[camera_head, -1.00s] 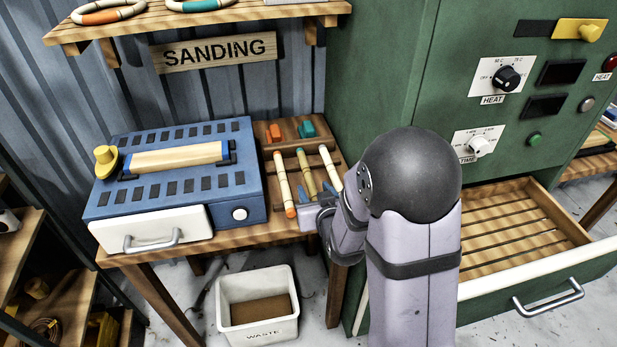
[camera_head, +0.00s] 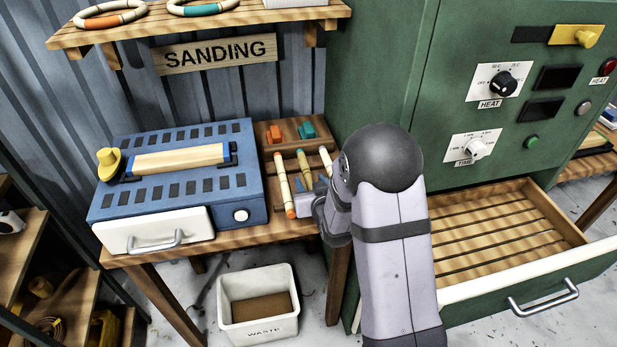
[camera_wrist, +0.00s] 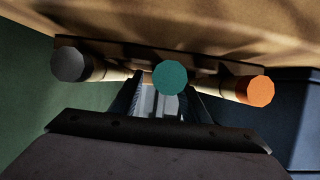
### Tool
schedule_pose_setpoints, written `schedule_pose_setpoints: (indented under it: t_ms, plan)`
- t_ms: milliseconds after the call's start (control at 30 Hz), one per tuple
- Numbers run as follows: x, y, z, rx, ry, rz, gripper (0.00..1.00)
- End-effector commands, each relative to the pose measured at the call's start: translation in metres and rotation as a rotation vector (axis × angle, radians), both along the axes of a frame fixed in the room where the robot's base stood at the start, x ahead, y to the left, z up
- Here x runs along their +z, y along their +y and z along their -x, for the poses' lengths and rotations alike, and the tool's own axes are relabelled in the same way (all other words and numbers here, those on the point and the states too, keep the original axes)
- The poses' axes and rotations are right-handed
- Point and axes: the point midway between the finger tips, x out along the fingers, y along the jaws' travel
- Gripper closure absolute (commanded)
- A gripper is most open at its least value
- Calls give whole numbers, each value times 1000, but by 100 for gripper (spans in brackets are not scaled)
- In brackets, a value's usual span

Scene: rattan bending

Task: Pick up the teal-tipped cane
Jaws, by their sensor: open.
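The teal-tipped cane shows its round teal end (camera_wrist: 170,77) in the middle of the wrist view, its pale shaft mostly hidden behind. My gripper (camera_wrist: 161,92) is open, with one finger on each side of that cane. I cannot tell whether either finger touches it. In the head view my gripper (camera_head: 312,192) is low at the front of the cane rack, largely hidden by my arm. The middle cane (camera_head: 304,162) lies there between an orange-tipped cane (camera_head: 283,185) on the left and another pale cane (camera_head: 326,160) on the right.
In the wrist view a dark-tipped cane end (camera_wrist: 70,64) is close on the left and an orange end (camera_wrist: 255,91) on the right. A blue sanding machine (camera_head: 240,180) stands left of the rack. A green cabinet (camera_head: 375,60) with an open drawer (camera_head: 500,235) is right.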

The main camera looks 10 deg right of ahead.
Motion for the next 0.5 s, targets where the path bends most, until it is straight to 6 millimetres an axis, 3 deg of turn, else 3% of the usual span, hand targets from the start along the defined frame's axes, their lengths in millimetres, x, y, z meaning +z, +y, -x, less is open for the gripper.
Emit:
schedule_pose_setpoints:
  t_ms: [167,367,500]
  plan:
    - [0,0,0,0,0,0,58]
    - [0,0,0,0,0,0,100]
    - [0,0,0,0,-1,0,100]
